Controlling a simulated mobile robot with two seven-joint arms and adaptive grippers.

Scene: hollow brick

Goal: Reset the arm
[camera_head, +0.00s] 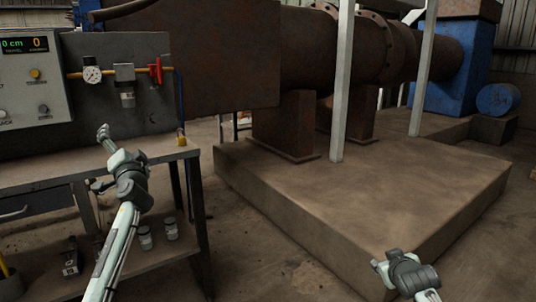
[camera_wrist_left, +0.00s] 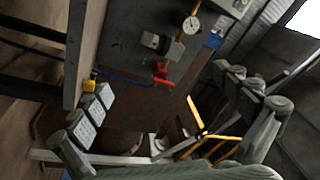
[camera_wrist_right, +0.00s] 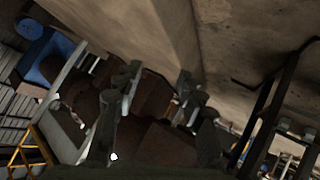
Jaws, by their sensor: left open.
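My left arm rises from the bottom left in the head view. Its gripper (camera_head: 103,134) is in front of the grey panel above the workbench (camera_head: 60,180). In the left wrist view the two padded fingers of the left gripper (camera_wrist_left: 160,88) stand wide apart with nothing between them. My right gripper (camera_head: 378,266) is low at the bottom right of the head view, in front of the concrete plinth (camera_head: 370,190). In the right wrist view the fingers of the right gripper (camera_wrist_right: 158,80) are dark but apart, with no object seen between them.
The panel carries a gauge (camera_head: 92,74) and a red valve handle (camera_head: 155,70). Jars (camera_head: 145,238) stand on the lower shelf. White posts (camera_head: 342,80) rise from the plinth. Floor between bench and plinth is clear.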

